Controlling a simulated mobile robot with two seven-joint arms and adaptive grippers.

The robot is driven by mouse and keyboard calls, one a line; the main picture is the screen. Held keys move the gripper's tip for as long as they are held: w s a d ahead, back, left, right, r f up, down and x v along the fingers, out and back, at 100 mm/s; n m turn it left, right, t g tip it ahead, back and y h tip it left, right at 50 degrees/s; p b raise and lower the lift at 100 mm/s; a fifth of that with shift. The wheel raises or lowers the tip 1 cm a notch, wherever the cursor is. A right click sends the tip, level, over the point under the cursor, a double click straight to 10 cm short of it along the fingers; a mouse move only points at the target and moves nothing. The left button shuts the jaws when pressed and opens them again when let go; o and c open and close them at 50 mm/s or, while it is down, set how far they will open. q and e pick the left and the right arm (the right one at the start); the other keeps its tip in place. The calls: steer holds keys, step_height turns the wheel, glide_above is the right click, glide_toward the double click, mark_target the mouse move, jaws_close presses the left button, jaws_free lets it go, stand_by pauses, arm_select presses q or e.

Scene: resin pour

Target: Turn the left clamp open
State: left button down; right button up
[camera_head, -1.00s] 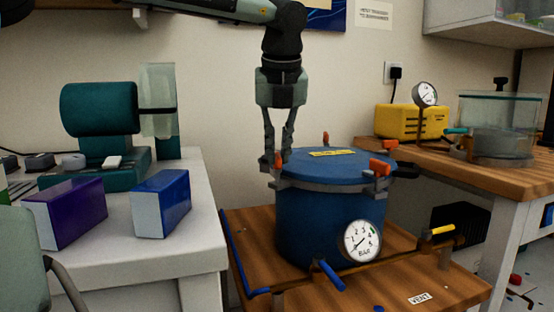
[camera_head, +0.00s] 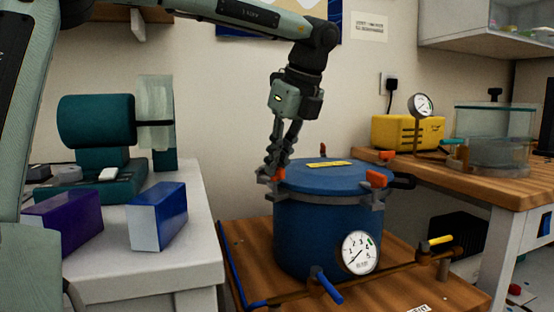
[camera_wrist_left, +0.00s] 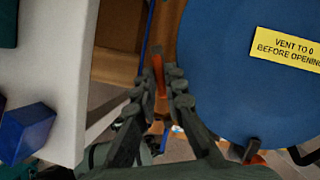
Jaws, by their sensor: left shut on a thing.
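The blue pressure pot (camera_head: 312,235) has a blue lid (camera_head: 330,178) with a yellow label, which in the wrist view reads "VENT TO 0 BEFORE OPENING". The left clamp, with an orange handle (camera_wrist_left: 159,76), is at the lid's left edge; in the head view it is mostly hidden by fingers. My left gripper (camera_head: 270,174) reaches down to it, tilted, with its fingers shut on the orange handle. The wrist view shows the handle between the fingertips (camera_wrist_left: 163,85). Other orange clamps sit at the right front (camera_head: 379,178) and back (camera_head: 323,150). My right gripper is out of view.
A gauge (camera_head: 359,252), a blue-handled valve (camera_head: 328,288) and a yellow-handled valve (camera_head: 437,241) are low at the pot's front and right. A white bench (camera_head: 190,262) with blue and purple boxes stands left. A wooden bench (camera_head: 480,180) stands behind right.

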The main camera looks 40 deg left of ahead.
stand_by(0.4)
arm_select(q)
steer(key=c, duration=1.6)
jaws_free()
steer(key=v, duration=1.2)
steer(key=shift+w+r, duration=0.1)
